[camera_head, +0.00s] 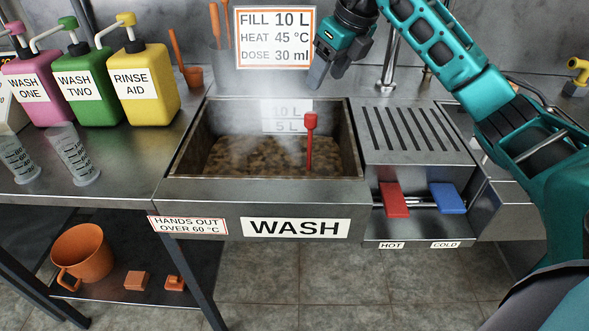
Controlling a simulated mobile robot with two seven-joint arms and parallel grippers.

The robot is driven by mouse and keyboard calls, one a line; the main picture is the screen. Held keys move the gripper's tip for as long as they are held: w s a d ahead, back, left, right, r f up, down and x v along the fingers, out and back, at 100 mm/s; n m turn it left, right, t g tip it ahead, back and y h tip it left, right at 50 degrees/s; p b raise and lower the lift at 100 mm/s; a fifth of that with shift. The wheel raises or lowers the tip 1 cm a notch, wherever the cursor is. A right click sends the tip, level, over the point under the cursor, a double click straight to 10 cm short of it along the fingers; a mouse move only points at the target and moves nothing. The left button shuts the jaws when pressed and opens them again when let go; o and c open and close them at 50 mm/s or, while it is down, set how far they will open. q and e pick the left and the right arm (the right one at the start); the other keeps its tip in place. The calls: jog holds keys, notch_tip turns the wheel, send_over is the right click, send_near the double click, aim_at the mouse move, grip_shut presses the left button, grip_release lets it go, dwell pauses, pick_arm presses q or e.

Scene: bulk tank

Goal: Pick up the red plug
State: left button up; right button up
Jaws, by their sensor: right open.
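The red plug (311,143) stands upright in the wash tank (352,150), its long stem topped by a wider red head above the tank's front rim. Its lower end is hidden in the murky brown contents. My right gripper (328,71) is open and empty. In the picture it is above and slightly right of the plug's head, in front of the back wall and apart from the plug. My left gripper is not in view.
Steam rises from the tank. A slotted drainboard (415,130), with a red hot pedal (394,200) and blue cold pedal (448,198) below, is on the right. Pump jugs (150,85) and measuring cups (76,155) stand left. An orange bucket (85,255) sits on the lower shelf.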

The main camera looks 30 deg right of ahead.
aim_at(312, 114)
jog(key=x, duration=0.4)
jog(key=b+x, duration=0.1)
jog(key=x, duration=0.7)
jog(key=shift+s+f+b, duration=0.15)
jog(key=shift+f+b, duration=0.2)
jog(key=shift+b, duration=0.05)
grip_shut()
